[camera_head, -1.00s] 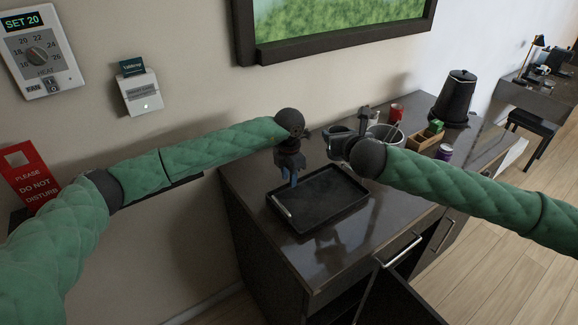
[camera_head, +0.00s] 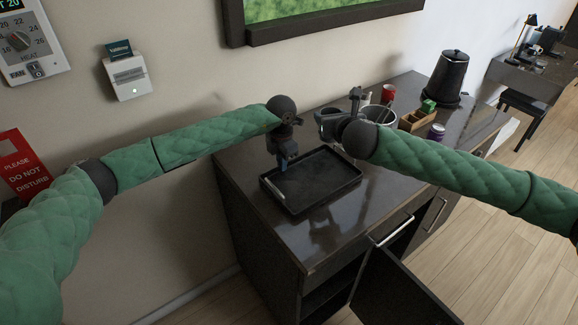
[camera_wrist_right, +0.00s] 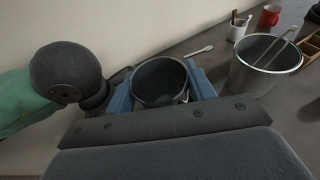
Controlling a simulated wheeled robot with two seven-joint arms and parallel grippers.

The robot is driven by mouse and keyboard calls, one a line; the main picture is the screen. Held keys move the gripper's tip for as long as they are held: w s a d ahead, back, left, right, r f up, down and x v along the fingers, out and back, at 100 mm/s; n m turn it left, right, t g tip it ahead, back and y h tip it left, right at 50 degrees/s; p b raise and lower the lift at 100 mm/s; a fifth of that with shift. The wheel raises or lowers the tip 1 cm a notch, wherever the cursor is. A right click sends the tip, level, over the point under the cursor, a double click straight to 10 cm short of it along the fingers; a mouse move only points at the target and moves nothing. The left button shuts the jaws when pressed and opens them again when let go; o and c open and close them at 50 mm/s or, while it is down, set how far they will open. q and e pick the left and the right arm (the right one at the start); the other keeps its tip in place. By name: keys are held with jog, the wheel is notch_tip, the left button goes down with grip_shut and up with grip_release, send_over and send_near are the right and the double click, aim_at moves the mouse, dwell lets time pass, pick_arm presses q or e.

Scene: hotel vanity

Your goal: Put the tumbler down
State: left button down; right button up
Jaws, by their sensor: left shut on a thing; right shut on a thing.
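The tumbler (camera_wrist_right: 158,78) is a dark grey, open-topped cup. In the right wrist view it sits between the blue fingers of my right gripper (camera_wrist_right: 163,88), which is shut on it. In the head view the tumbler (camera_head: 328,123) and my right gripper (camera_head: 334,127) are over the counter beyond the tray. I cannot tell whether the tumbler's base touches anything. The black tray (camera_head: 312,190) lies on the dark counter. My left gripper (camera_head: 283,164) is shut, fingers down at the tray's far rim, and appears to grip it.
A spoon (camera_wrist_right: 199,51) lies on the counter. A cabinet door (camera_head: 400,290) hangs open.

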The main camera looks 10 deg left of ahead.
send_over(325, 172)
notch_tip(325, 172, down, 14)
jog(key=shift+a+r, duration=0.1)
jog(key=shift+r, duration=0.05)
dwell(0.6)
jog(key=o, duration=1.1)
jog(key=shift+c, duration=0.2)
jog(key=v, duration=1.2)
